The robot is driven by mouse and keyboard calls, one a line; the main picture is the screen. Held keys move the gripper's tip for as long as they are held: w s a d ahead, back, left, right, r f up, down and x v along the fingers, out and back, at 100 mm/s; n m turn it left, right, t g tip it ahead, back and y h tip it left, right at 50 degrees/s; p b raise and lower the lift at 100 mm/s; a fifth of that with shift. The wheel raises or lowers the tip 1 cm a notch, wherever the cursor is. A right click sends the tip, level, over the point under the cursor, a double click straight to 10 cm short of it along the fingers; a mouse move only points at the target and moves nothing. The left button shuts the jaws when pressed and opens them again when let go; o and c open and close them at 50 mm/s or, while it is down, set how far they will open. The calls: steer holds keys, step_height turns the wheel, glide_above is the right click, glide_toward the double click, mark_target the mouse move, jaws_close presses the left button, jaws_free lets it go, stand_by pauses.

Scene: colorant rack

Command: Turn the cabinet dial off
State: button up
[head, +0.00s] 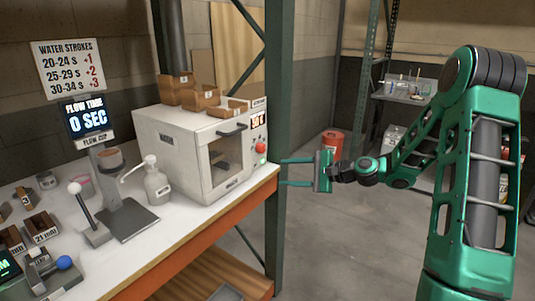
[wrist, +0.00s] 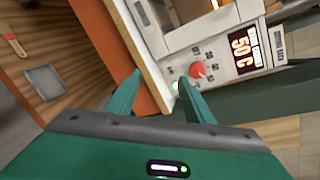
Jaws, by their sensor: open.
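The cabinet (head: 195,150) is a white box with a glass door, standing on the white bench at its right end. Its red dial (head: 261,148) is on the right-hand front panel, below a lit display. In the wrist view the red dial (wrist: 198,70) has small marks around it, and the display (wrist: 243,45) reads 50 C. A small green light (wrist: 176,86) glows beside the dial. My gripper (head: 283,172) is open and empty, its green fingers pointing left toward the panel. In the wrist view the fingertips (wrist: 160,80) are close to the dial but not around it.
Brown boxes (head: 190,93) sit on top of the cabinet. A pump bottle (head: 157,183) and a flow cup stand (head: 128,222) are left of the cabinet. The floor to the right is mostly clear.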

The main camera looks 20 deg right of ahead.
mark_target(264, 150)
steer(key=w+d+r+m+t+y, duration=0.1)
steer(key=w+d+r+m+t, duration=0.2)
steer(key=m, duration=0.1)
steer(key=x, duration=1.1)
steer(key=shift+w+r, duration=0.15)
steer(key=shift+r, duration=0.15)
steer(key=c, duration=1.1)
steer(key=shift+o, duration=0.2)
